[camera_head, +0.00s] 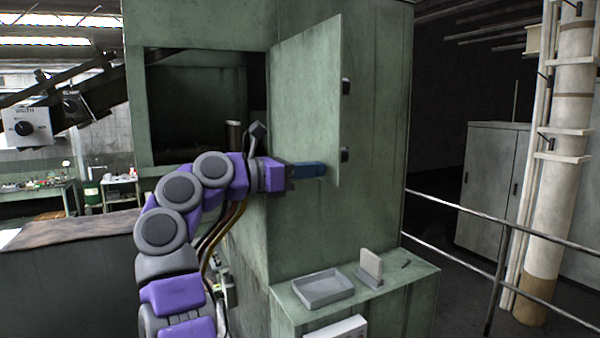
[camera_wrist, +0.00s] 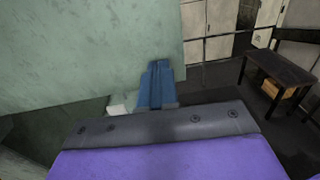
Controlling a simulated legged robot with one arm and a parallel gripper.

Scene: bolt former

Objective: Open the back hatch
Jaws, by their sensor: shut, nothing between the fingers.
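The back hatch (camera_head: 305,100) is a flat green door panel on the green machine cabinet. In the head view it stands swung out, and the dark opening (camera_head: 195,110) shows to its left. Two small dark fittings sit along its right edge. My gripper (camera_head: 322,170) has blue fingers, shut and empty, at the lower part of the hatch. In the wrist view the blue fingers (camera_wrist: 158,72) point toward the lower right corner of the green panel (camera_wrist: 90,50). I cannot tell whether they touch it.
Below the hatch a green ledge (camera_head: 415,280) holds a grey tray (camera_head: 323,288) and a small upright block (camera_head: 371,265). A metal railing (camera_head: 470,213) runs to the right. In the wrist view a dark table (camera_wrist: 283,70) stands at the right.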

